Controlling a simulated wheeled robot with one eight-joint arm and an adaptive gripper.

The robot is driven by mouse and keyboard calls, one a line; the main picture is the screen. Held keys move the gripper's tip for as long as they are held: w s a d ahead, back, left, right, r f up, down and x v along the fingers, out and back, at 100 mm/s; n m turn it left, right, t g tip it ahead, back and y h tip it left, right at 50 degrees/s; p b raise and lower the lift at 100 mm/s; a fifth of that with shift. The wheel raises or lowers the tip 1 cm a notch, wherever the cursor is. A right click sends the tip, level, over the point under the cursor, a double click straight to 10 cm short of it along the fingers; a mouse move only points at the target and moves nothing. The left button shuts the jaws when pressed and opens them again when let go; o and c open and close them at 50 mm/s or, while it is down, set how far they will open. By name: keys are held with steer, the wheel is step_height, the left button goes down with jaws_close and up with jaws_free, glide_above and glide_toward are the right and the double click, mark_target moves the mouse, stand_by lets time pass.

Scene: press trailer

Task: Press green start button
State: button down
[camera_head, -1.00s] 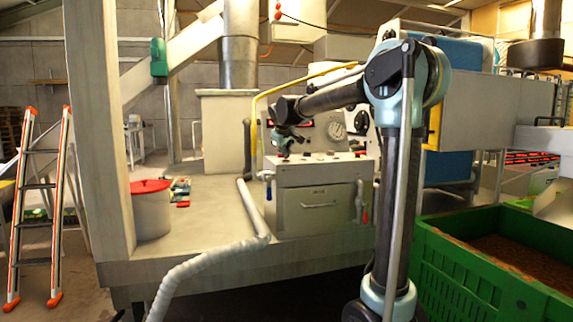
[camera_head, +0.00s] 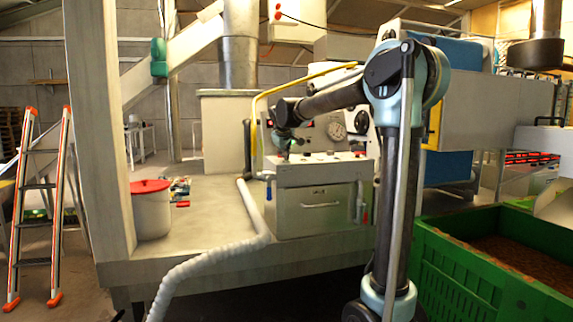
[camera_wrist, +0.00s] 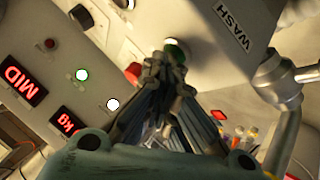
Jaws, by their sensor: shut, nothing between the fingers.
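In the wrist view my gripper (camera_wrist: 165,70) is shut and empty. Its fingertips are at a green button (camera_wrist: 176,48) with a pale centre, on a light panel, and partly cover it. I cannot tell whether they touch it or whether it is pressed in. In the head view my gripper (camera_head: 287,153) points down over the left part of the control box (camera_head: 313,210) top; the green button cannot be made out there.
A red button (camera_wrist: 133,72) is just left of the fingertips. A white button (camera_wrist: 112,104) and a red "MID" display (camera_wrist: 20,82) are further left. A metal pipe fitting (camera_wrist: 275,85) is at right. A green crate (camera_head: 480,265) stands at right in the head view.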

steer(key=shift+r, duration=0.8)
steer(key=shift+r, duration=0.1)
steer(key=shift+r, duration=2.4)
steer(key=shift+d, duration=0.1)
